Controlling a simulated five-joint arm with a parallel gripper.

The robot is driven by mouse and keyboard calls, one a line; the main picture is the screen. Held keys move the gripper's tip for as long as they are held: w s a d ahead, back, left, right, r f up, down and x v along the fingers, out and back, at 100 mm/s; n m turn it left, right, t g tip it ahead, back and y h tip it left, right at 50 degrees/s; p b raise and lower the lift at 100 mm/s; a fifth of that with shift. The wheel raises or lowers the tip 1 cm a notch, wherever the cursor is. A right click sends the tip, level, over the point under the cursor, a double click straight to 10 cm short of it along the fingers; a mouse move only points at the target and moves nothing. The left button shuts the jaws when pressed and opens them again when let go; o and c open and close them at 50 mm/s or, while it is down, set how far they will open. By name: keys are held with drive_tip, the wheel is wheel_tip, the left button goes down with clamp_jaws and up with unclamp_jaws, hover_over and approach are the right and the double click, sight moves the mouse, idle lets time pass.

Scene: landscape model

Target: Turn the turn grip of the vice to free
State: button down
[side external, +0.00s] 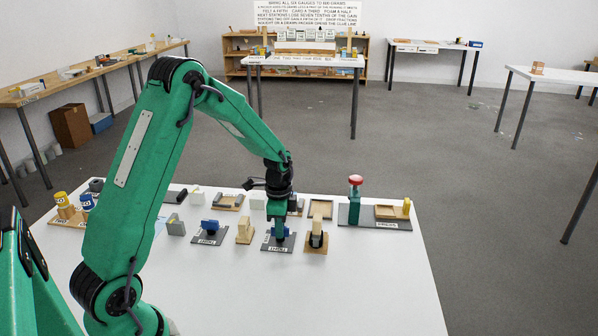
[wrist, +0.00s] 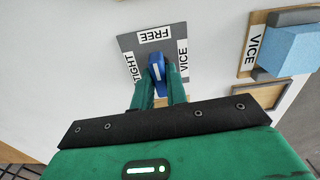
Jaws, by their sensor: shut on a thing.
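The vice's turn grip (wrist: 156,68) is a blue bar with a white line, standing on a grey plate (wrist: 128,42) with labels. In the wrist view FREE is at the plate's top, TIGHT at its left and VICE at its right. The bar lies roughly upright in that view, its far end toward FREE. My gripper (wrist: 160,82) is shut on the turn grip, one green finger on each side. In the side view my gripper (side external: 279,232) points down onto the grey plate (side external: 270,247), and the fingers mostly hide the grip.
A second grey plate (side external: 207,241) with a blue grip stands to the left, a beige block (side external: 245,232) between. A wooden base (side external: 316,249) is close on the right, then a red-topped press (side external: 355,200). The white table's front (side external: 330,300) is clear.

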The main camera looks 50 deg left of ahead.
drive_tip(key=shift+m, duration=0.4)
drive_tip(key=c, duration=1.4)
unclamp_jaws()
drive_tip(key=shift+r, duration=0.1)
drive_tip(key=shift+r, duration=3.8)
drive_tip(key=shift+r, duration=0.15)
